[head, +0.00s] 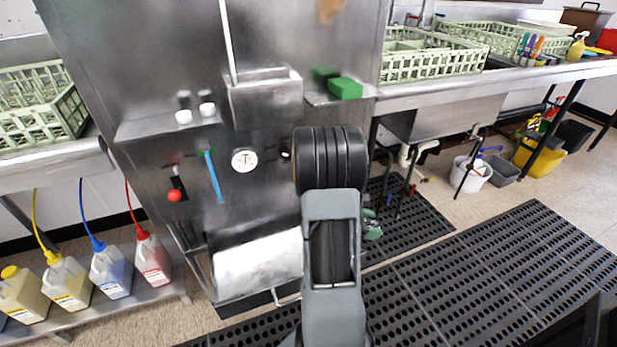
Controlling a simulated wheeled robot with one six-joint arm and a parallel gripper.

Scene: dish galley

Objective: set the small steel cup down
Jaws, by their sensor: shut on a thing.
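My arm reaches forward in the middle of the head view, in front of a steel dish machine (265,135). My gripper is not visible; the arm's own links hide whatever lies beyond them. I cannot see a small steel cup in this view. Two small white items (183,117) stand on a narrow steel ledge (150,129) on the machine's left side, and they do not look like steel.
A green block (345,88) lies on a small ledge at the right. Green racks (432,62) fill the right counter; another rack (35,105) is at left. Coloured jugs (112,272) stand low left. Black perforated mats (480,270) cover the floor; a white bucket (472,175) stands under the counter.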

